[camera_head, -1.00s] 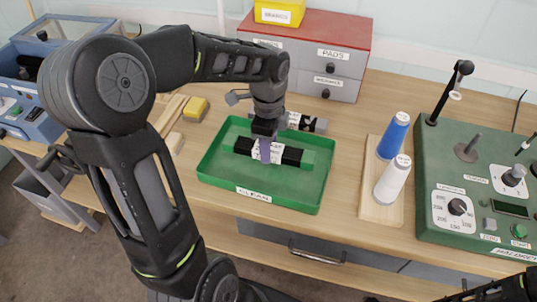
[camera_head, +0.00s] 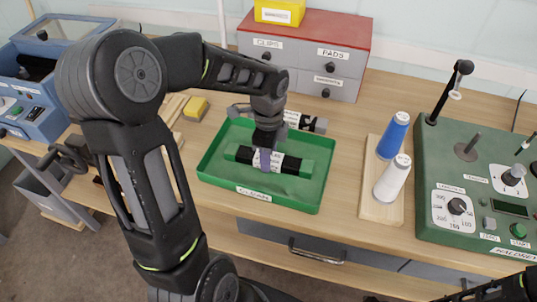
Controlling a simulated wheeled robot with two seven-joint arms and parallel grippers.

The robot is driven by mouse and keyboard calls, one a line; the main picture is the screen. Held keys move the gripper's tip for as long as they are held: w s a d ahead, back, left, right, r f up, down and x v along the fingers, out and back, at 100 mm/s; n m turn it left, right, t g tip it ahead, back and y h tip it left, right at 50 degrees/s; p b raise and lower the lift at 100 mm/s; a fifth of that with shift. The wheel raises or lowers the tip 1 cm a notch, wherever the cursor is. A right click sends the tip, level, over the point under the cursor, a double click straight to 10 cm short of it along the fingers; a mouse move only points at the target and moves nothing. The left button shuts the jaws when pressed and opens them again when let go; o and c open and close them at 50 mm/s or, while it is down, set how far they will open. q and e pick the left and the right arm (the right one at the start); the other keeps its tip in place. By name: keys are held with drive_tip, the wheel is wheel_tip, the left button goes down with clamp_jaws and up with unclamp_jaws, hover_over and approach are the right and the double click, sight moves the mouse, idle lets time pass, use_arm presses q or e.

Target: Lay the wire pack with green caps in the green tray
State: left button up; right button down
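The gripper hides part of the pack. My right arm shows only at the bottom right corner, and its gripper is out of view.
A similar dark pack (camera_head: 312,124) lies just behind the tray. A yellow block (camera_head: 196,108) is to the left. White and blue spools (camera_head: 393,178) stand on a wooden board (camera_head: 375,212) to the right. A drawer cabinet (camera_head: 318,68) stands behind, and a green machine (camera_head: 450,232) stands farther right.

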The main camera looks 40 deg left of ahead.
use_arm(q)
drive_tip(key=o, duration=0.5)
drive_tip(key=shift+c, duration=0.2)
wheel_tip(320, 180, up, 12)
drive_tip(key=shift+r, duration=0.15)
idle(0.6)
